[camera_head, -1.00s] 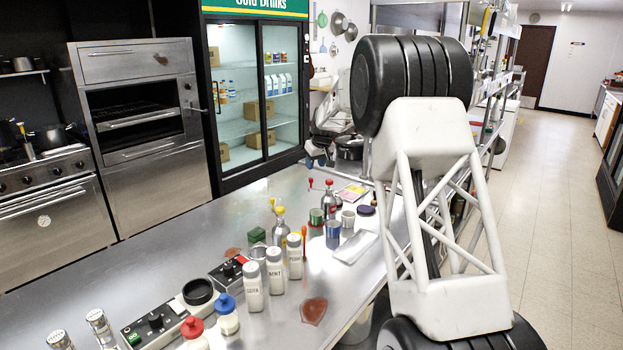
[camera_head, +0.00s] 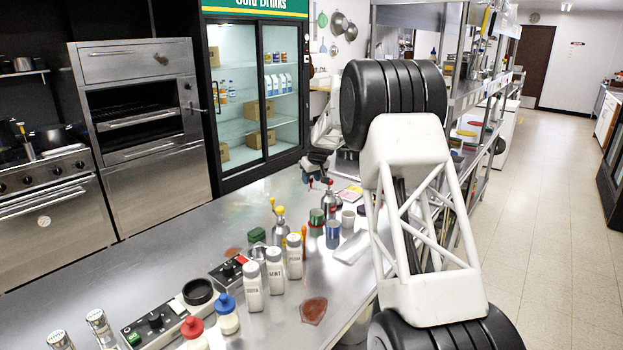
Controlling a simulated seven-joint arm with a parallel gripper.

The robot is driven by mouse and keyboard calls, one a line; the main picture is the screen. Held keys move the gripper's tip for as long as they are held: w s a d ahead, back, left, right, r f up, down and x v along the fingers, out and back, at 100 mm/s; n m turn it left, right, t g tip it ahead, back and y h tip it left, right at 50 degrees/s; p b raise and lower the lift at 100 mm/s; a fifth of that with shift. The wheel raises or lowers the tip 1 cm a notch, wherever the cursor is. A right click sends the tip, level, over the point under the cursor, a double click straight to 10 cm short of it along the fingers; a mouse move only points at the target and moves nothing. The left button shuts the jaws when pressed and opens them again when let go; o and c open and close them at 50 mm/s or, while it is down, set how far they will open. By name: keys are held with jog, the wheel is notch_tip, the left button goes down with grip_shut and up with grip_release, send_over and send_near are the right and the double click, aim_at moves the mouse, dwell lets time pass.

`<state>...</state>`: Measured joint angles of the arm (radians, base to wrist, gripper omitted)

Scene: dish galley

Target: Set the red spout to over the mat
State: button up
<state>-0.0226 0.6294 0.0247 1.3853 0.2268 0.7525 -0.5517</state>
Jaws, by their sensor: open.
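A silver bottle with a red band (camera_head: 329,206) stands upright towards the far end of the steel counter. The red spout (camera_head: 328,182) sits on its top, with a thin arm reaching left. My gripper (camera_head: 315,177) is open and hangs pointing down just above and behind the spout. At this size I cannot tell whether its fingers touch the spout. A flat pink and yellow piece (camera_head: 351,194), perhaps the mat, lies to the right of the bottle, partly hidden by my arm.
A green-topped can (camera_head: 316,222), a blue cup (camera_head: 333,235) and a white cup (camera_head: 348,218) crowd the bottle's front. A yellow-topped bottle (camera_head: 280,228) and labelled white shakers (camera_head: 274,270) stand nearer. The counter's left side (camera_head: 150,262) is clear.

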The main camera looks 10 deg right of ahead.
grip_shut()
jog(key=shift+s, duration=0.1)
dwell(0.5)
jog(key=s+d+n+g+y, duration=0.2)
jog(key=s+n+g, duration=0.2)
jog(key=n, duration=0.9)
jog(key=shift+s+y, duration=0.3)
jog(key=shift+s, duration=1.2)
grip_release()
